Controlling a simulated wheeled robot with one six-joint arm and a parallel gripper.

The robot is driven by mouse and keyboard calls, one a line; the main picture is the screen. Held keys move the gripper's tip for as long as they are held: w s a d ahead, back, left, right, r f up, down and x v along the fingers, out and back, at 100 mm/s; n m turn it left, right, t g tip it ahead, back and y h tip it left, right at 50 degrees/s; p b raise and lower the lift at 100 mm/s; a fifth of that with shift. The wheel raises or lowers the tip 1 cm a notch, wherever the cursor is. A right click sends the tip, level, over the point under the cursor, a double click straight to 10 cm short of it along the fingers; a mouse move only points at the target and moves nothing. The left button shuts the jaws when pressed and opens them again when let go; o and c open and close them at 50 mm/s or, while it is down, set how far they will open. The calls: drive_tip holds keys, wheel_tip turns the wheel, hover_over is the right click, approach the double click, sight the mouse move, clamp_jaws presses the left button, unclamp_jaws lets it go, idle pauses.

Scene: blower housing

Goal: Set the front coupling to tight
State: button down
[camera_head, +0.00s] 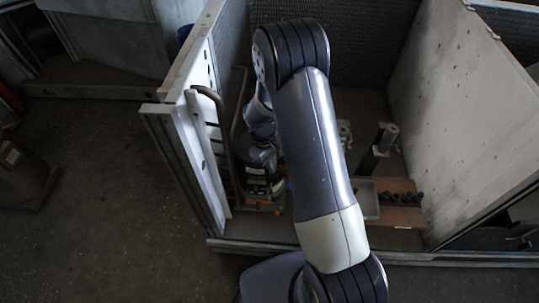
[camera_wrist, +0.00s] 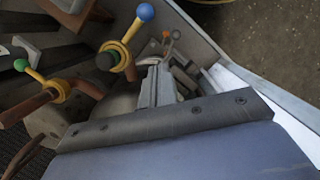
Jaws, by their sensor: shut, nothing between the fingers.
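In the wrist view, a yellow ring coupling with a blue-ball lever (camera_wrist: 121,52) sits around a brown pipe. A second yellow ring with a green-ball lever (camera_wrist: 53,88) is at the left. I cannot tell which is the front coupling or how tight any is. My gripper (camera_wrist: 156,86) is shut and empty, its grey fingers right of and below the blue-ball lever, apart from it in the picture. In the head view my arm hides much of this area.
A pale slotted side panel (camera_head: 200,140) and bent brown pipes (camera_head: 222,120) stand at the left. A wooden block with dark pegs (camera_head: 402,200), a grey tray (camera_head: 367,198) and a grey upright fitting (camera_head: 380,140) are at the right.

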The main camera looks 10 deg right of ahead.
drive_tip(key=shift+s+d+f, duration=0.65)
drive_tip(key=shift+s+d, duration=0.05)
drive_tip(key=shift+s, duration=0.15)
drive_tip(key=shift+s+d+f, duration=0.65)
drive_tip(key=shift+s, duration=0.2)
drive_tip(key=shift+s+d+n, duration=0.15)
drive_tip(key=shift+d+n, duration=0.05)
drive_tip(key=shift+n, duration=0.4)
drive_tip(key=n, duration=0.2)
drive_tip(key=s+d+n, duration=0.1)
drive_tip(key=shift+d+n+t+h, duration=0.3)
drive_tip(key=shift+n+t, duration=0.1)
drive_tip(key=w+d+n+t+p, duration=0.1)
drive_tip(key=d+n+p, duration=0.3)
drive_tip(key=n, duration=0.9)
drive_tip(key=shift+w+d+t, duration=0.3)
drive_tip(key=shift+d+t, duration=0.6)
drive_tip(key=shift+d, duration=0.2)
drive_tip(key=shift+n, duration=0.3)
